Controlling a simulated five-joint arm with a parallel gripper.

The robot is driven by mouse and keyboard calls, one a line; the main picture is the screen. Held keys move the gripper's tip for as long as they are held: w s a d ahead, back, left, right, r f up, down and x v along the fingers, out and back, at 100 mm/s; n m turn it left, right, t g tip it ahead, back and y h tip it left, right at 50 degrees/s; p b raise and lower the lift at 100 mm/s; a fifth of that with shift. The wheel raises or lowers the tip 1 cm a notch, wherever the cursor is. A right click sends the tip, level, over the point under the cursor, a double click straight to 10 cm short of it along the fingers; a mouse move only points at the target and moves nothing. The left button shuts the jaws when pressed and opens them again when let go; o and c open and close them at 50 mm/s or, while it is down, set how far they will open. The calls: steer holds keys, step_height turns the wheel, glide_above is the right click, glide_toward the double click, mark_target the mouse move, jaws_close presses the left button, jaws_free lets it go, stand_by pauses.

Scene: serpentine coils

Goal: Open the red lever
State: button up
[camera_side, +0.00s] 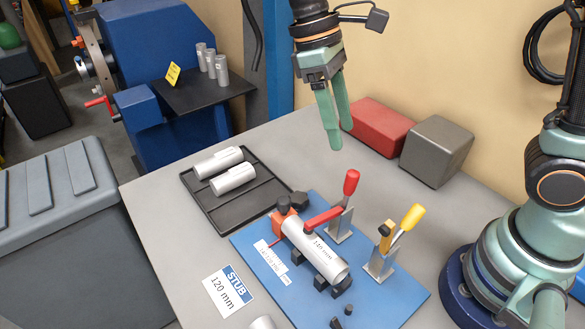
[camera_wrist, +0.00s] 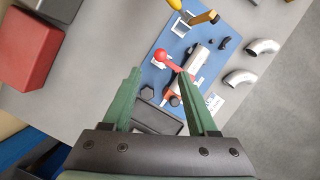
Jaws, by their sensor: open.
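The red lever (camera_side: 350,183) belongs to a clamp on the blue base plate (camera_side: 390,308).
A yellow-handled clamp (camera_side: 410,218) stands right of the red one, its arm raised off the tube. A black tray (camera_side: 205,212) with two tubes lies left. Red (camera_side: 377,127) and grey (camera_side: 437,150) blocks stand at the back. Bent pipes (camera_wrist: 262,47) lie beside the plate.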

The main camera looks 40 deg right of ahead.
steer(key=shift+w+r, duration=0.25)
steer(key=shift+r, duration=0.45)
steer(key=shift+a+n, duration=0.3)
steer(key=c, duration=0.7)
steer(key=a+n, duration=0.1)
steer(key=n, duration=0.1)
steer(key=a+n+t, duration=0.1)
steer(key=a+n, duration=0.1)
steer(key=a+r+n+t, duration=0.1)
steer(key=a+n, duration=0.1)
steer(key=shift+w+a, duration=0.1)
steer(key=shift+w, duration=0.1)
jaws_close()
glide_toward(348, 192)
steer(key=w+a+f, duration=0.2)
steer(key=a+f, duration=0.2)
steer(key=f, duration=0.1)
steer(key=shift+y, duration=0.3)
steer(key=shift+s+d+f, duration=0.1)
steer(key=shift+s+d, duration=0.15)
steer(key=shift+d, duration=0.4)
steer(key=shift+s+d+f, duration=0.1)
steer(key=shift+s+d, duration=0.15)
steer(key=shift+d, duration=0.35)
steer(key=shift+s+d, duration=0.3)
steer(key=shift+d, duration=0.35)
